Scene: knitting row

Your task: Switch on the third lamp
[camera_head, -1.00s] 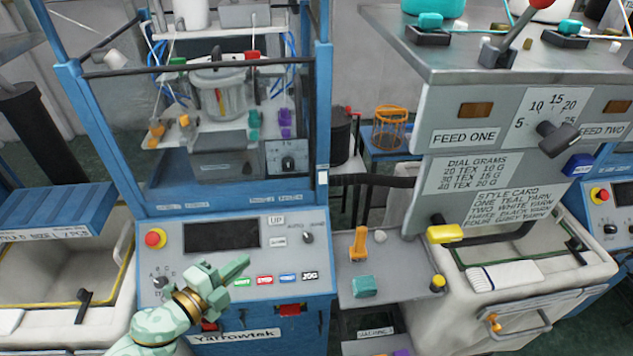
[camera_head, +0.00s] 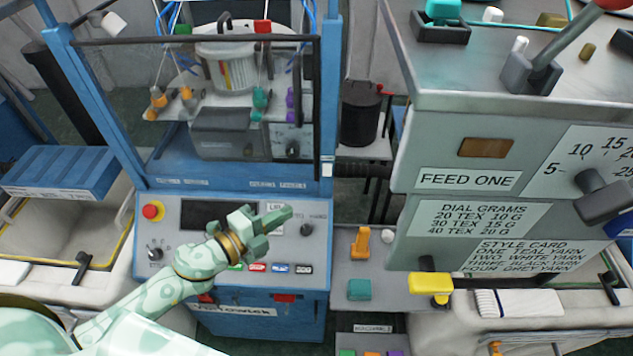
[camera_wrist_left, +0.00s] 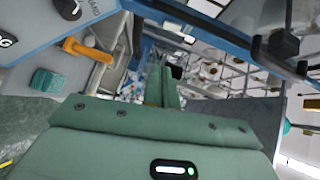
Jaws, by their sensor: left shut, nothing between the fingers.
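An amber rectangular window (camera_head: 487,147), which may be a lamp, sits above the FEED ONE label (camera_head: 468,180) on the grey feed cabinet in the head view. I cannot tell which thing is the third lamp. My left gripper (camera_head: 283,216) is shut and empty, in front of the blue machine's control panel (camera_head: 165,260). It hides part of the panel, near the dark screen (camera_head: 200,213) and above the row of coloured buttons (camera_head: 280,267). In the left wrist view its closed fingers (camera_wrist_left: 165,80) point away from the camera. My right gripper is not in view.
A small grey shelf with an orange handle-like piece (camera_head: 361,242) and a teal block (camera_head: 359,288) stands right of the panel. A yellow block (camera_head: 431,284) projects below the feed cabinet. A lever (camera_head: 570,48) and black dial knob (camera_head: 605,200) are at right.

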